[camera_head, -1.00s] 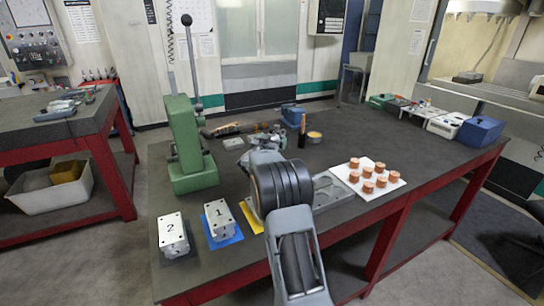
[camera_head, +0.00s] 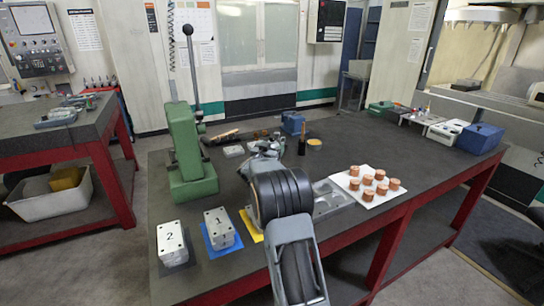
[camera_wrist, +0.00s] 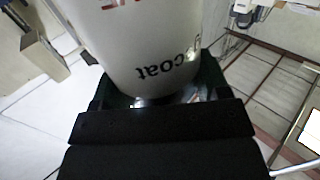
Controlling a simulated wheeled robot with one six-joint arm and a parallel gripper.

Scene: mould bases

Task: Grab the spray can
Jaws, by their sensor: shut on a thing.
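The spray can (camera_wrist: 145,45) is a pale cylinder with dark lettering reading "coat" and some red print, seen close up in the wrist view. Its upper part runs out of the frame. My gripper (camera_wrist: 155,92) is shut on it, with dark jaw parts at both sides of its lower end. In the head view my arm reaches over the bench, and its dark rounded joint hides much of the gripper area. I cannot make out the can there.
The dark-topped bench (camera_head: 340,150) carries a green press (camera_head: 188,150) at left, white blocks marked 2 (camera_head: 172,243) and 1 (camera_head: 218,228), copper-coloured pieces on a white sheet (camera_head: 350,184), and a blue box (camera_head: 480,138). Bare bench lies behind the sheet.

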